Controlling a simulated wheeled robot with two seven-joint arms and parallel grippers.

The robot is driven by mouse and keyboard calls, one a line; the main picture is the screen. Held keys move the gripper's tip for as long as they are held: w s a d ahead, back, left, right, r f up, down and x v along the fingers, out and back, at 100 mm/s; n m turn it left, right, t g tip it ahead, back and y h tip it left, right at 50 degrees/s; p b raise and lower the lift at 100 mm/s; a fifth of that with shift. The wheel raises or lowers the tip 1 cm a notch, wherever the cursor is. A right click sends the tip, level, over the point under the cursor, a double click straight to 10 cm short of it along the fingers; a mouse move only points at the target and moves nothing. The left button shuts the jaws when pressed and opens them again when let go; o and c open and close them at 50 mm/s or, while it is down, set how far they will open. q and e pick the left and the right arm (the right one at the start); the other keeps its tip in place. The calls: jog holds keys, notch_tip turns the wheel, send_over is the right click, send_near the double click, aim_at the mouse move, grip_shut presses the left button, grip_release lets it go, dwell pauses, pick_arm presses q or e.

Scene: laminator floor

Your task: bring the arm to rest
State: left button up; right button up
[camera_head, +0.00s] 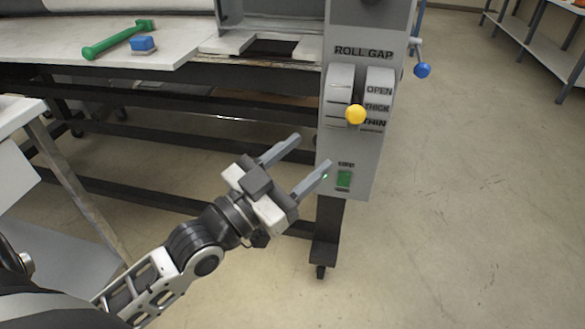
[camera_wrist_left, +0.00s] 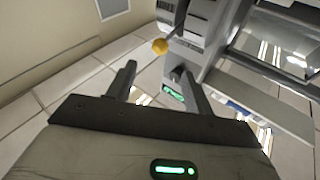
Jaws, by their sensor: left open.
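My left gripper (camera_head: 310,160) reaches in from the lower left in the head view, in front of the laminator's control panel (camera_head: 352,183). Its two fingers are spread apart with nothing between them. In the left wrist view the open fingers (camera_wrist_left: 155,82) point toward the panel, with the yellow knob (camera_wrist_left: 160,46) beyond them. In the head view the yellow knob (camera_head: 355,114) sits at the roll gap slot, near the THIN label. A green lit switch (camera_head: 344,179) is close beside one fingertip; I cannot tell whether they touch. My right gripper is not in view.
The laminator table (camera_head: 165,55) holds a green bar-shaped tool (camera_head: 117,41) and a blue block (camera_head: 143,44). A blue-ended crank (camera_head: 422,70) sticks out right of the panel. A white table (camera_head: 18,115) stands at left, shelving (camera_head: 540,45) at upper right. The right floor is clear.

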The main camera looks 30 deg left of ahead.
pick_arm(q)
jog(key=shift+v, duration=0.9)
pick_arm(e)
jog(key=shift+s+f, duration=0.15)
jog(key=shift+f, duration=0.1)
pick_arm(q)
jog(key=s+d+f+n+g+y+p, duration=0.2)
jog(key=s+f+g, duration=0.2)
jog(key=f, duration=0.6)
jog(key=s+d+f+n+g+y+p, duration=0.1)
jog(key=s+d+f+g+p, duration=0.2)
jog(key=f, duration=0.6)
jog(key=shift+s+d+f+n+g+y, duration=0.35)
jog(key=shift+s+g, duration=0.3)
jog(key=shift+g, duration=0.45)
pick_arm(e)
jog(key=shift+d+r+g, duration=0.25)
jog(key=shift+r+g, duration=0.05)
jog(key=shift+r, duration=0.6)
pick_arm(q)
jog(key=shift+a, duration=0.1)
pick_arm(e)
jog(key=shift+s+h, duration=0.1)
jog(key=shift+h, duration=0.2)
